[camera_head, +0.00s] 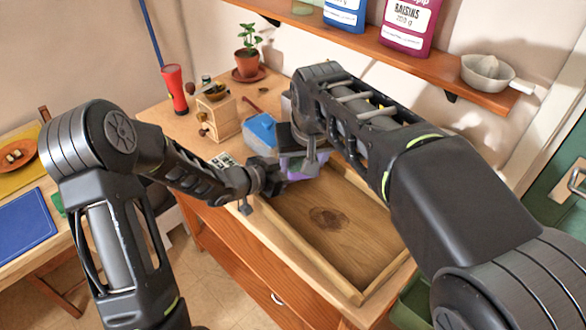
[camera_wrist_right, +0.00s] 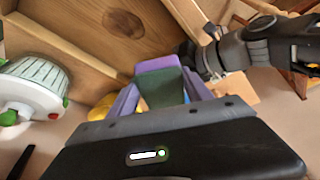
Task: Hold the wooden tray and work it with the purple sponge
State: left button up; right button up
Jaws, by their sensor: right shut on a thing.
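The wooden tray (camera_head: 345,215) lies on the wooden worktop, with a dark round mark (camera_head: 328,218) on its floor. My right gripper (camera_head: 304,166) is shut on the purple sponge (camera_head: 300,174) at the tray's far left corner. In the right wrist view the sponge (camera_wrist_right: 158,62) shows purple edges and a grey-green face, near the tray's wall (camera_wrist_right: 75,48). Whether it touches the tray cannot be told. My left gripper (camera_head: 262,184) is at the tray's left rim; its fingers are mostly hidden, and whether they close on the rim is unclear. It also shows in the right wrist view (camera_wrist_right: 222,48).
A shelf (camera_head: 440,65) with packets hangs above. My right arm crosses over the tray's far side.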

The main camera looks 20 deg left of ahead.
pick_arm(q)
grip_shut()
dwell(1.2)
